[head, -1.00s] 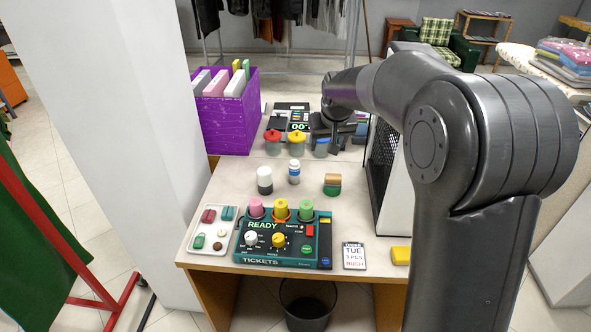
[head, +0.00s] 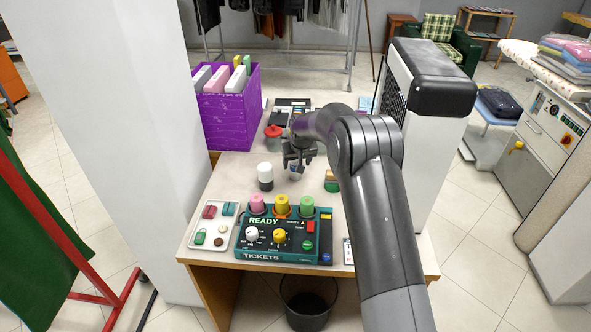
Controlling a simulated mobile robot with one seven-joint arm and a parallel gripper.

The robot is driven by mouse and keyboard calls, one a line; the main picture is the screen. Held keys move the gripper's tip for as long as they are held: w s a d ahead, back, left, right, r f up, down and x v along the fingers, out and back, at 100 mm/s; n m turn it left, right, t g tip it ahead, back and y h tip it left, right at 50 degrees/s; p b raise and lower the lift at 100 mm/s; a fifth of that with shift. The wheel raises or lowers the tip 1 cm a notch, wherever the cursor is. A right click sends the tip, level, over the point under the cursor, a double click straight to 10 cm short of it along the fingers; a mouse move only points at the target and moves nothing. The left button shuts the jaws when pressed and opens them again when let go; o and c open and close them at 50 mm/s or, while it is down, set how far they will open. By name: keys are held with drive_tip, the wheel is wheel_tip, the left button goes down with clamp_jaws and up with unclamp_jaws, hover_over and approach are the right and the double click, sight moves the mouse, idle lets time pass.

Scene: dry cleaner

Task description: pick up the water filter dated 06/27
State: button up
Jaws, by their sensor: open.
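No 06/27 date is legible in the head view, and I cannot tell for sure which object is the water filter. A white cylinder with a dark lower part (head: 265,177) stands upright on the table. A small white and blue bottle stood just right of it; my gripper now covers most of that spot. My gripper (head: 299,165) is open, points down and hangs over or just behind that spot. I cannot tell whether it touches the bottle. A red-lidded jar (head: 273,141) stands behind, to the left.
A green ticket console (head: 285,238) with pink, yellow and green cylinders stands at the front. A white tray (head: 194,240) of small items lies left of it. A purple box (head: 230,118) stands back left, a tall white and black machine (head: 432,125) right.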

sight(295, 177)
drive_tip(key=shift+w+x, duration=0.2)
drive_tip(key=shift+x, duration=1.4)
drive_tip(key=shift+w+x, duration=0.2)
drive_tip(key=shift+x, duration=1.45)
drive_tip(key=shift+r, duration=0.15)
drive_tip(key=c, duration=1.1)
drive_tip(key=shift+r, duration=0.15)
